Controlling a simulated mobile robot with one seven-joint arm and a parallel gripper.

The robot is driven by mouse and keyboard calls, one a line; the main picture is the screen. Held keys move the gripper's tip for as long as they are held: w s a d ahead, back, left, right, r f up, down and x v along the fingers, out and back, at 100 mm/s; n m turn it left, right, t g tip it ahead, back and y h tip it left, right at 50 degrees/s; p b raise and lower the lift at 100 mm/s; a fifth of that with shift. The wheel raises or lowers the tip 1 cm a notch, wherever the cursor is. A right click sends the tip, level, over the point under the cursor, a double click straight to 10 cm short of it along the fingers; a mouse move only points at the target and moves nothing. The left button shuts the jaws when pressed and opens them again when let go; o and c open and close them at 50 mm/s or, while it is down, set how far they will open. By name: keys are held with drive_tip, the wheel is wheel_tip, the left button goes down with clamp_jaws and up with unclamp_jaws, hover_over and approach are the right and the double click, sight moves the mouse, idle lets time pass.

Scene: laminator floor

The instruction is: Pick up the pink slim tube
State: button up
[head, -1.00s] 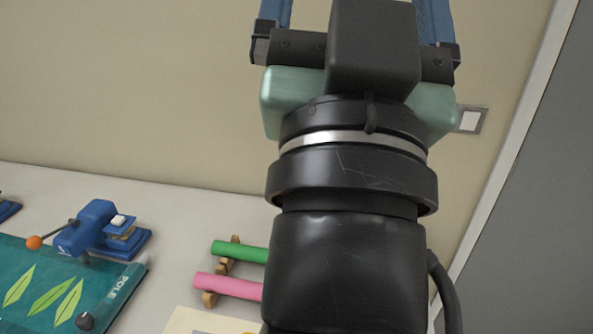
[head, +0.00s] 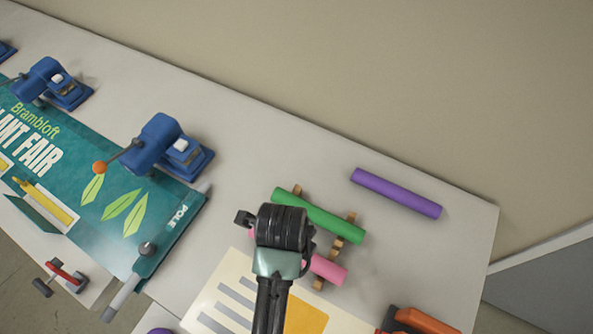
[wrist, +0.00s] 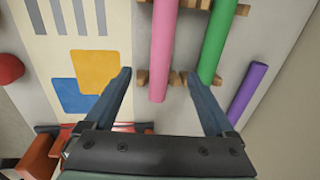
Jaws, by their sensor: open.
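The pink slim tube (head: 328,268) lies across wooden rests on the table, its middle hidden under my arm in the head view. In the wrist view the pink tube (wrist: 164,45) runs between the fingers of my open gripper (wrist: 158,73), touching neither visibly. The fingers are hidden in the head view, and their height over the tube is hard to judge. A green tube (head: 320,215) lies parallel on the same rests. In the wrist view the green tube (wrist: 213,45) is just beside the right finger, with that fingertip between the two tubes.
A purple tube (head: 396,193) lies apart toward the wall. A cream sheet (head: 232,285) lies at the front, near an orange and black object (head: 418,320). A teal poster (head: 105,180) and blue clamp-like devices (head: 165,145) occupy the left.

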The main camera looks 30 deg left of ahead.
drive_tip(key=f, duration=0.4)
drive_tip(key=w+f+p, duration=0.1)
drive_tip(key=f, duration=0.2)
drive_tip(key=w+f, duration=0.1)
drive_tip(key=f, duration=0.3)
drive_tip(key=shift+a+f, duration=0.1)
drive_tip(key=shift+f, duration=0.25)
clamp_jaws()
drive_tip(key=shift+r, duration=0.1)
